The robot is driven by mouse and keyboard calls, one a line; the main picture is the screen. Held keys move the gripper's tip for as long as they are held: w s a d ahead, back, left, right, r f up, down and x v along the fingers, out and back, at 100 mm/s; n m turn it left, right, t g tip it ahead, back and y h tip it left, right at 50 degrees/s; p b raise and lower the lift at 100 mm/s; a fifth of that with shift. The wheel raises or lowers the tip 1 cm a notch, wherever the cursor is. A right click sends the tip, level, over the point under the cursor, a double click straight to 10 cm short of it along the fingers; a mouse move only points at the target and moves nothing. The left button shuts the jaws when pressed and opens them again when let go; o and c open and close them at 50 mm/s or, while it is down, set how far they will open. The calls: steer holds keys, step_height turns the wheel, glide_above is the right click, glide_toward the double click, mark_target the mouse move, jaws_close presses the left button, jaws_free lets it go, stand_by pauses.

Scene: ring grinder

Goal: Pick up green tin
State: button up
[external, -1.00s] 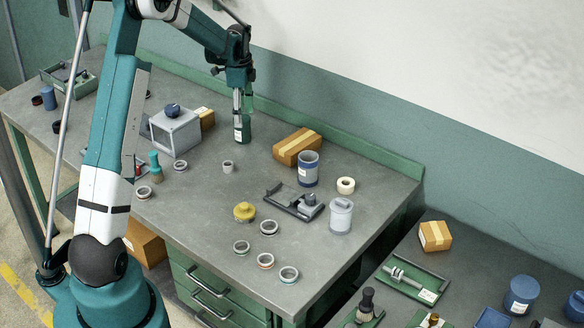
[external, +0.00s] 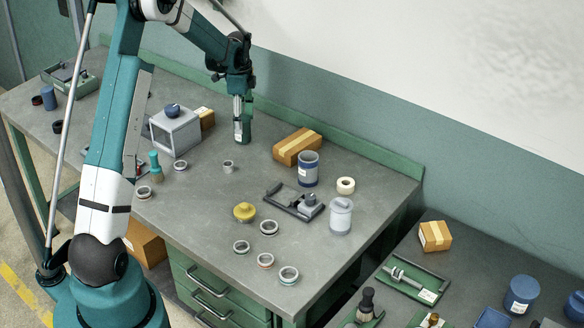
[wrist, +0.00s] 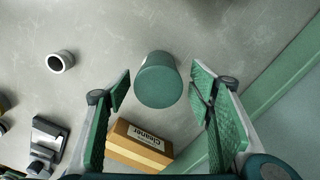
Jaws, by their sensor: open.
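The green tin (wrist: 158,82) stands between the two finger pads of my gripper (wrist: 160,108) in the wrist view, with a gap on each side. In the external view the green tin (external: 245,132) stands on the grey bench toward its back edge. My gripper (external: 241,122) points down over it there, with its fingers at the tin's upper part and covering some of it. My gripper is open.
A cardboard box (external: 298,146) lies right of the tin and shows close to the fingers in the wrist view (wrist: 138,144). A grey box-shaped machine (external: 175,130) stands to the left. A small ring (external: 228,167) is in front. The green back ledge (external: 340,155) runs behind.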

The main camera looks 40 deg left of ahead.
steer(key=shift+f, duration=2.6)
steer(key=shift+c, duration=0.2)
steer(key=c, duration=1)
